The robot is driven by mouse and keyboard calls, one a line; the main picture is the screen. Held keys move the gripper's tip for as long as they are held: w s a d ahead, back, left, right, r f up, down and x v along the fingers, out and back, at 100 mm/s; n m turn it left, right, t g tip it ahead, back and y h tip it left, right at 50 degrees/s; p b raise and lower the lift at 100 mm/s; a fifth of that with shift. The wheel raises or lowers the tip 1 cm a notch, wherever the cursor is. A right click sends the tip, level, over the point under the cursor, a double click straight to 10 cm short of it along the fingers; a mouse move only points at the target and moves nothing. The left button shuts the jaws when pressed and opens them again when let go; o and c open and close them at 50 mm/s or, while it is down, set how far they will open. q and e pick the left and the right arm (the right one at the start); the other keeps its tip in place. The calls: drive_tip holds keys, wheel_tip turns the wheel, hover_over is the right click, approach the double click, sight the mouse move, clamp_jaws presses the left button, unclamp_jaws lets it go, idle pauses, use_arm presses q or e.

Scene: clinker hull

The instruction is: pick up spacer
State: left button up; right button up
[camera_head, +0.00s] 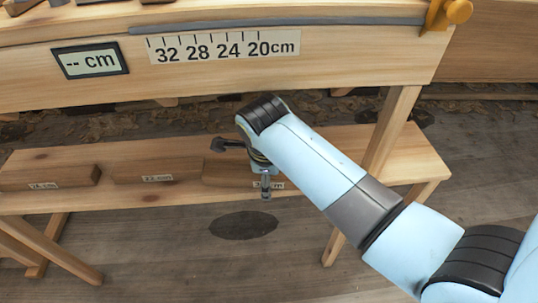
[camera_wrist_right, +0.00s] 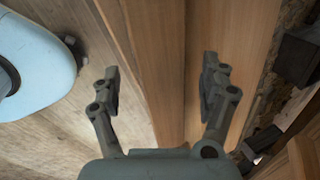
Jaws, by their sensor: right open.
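Several wooden spacer blocks lie in a row on the low bench (camera_head: 330,150) in the head view. They are a left block (camera_head: 45,178), a middle block (camera_head: 157,170) and a right block (camera_head: 222,171), each with a small label too small to read surely. My right gripper (camera_head: 250,168) is over the right block and hides part of it. In the right wrist view the right gripper (camera_wrist_right: 160,80) is open, with wood surfaces and a lengthwise edge between and below its fingers. Nothing is visibly clasped. My left gripper is not in view.
The higher wooden workbench (camera_head: 350,60) stands behind and above the low bench, with a scale strip (camera_head: 225,47) and a display reading "-- cm" (camera_head: 91,61). An orange clamp (camera_head: 447,13) is at its right end. The low bench is bare to the right of the gripper.

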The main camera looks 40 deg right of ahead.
drive_tip(key=c, duration=1.6)
drive_tip(key=shift+s+a+r, duration=0.1)
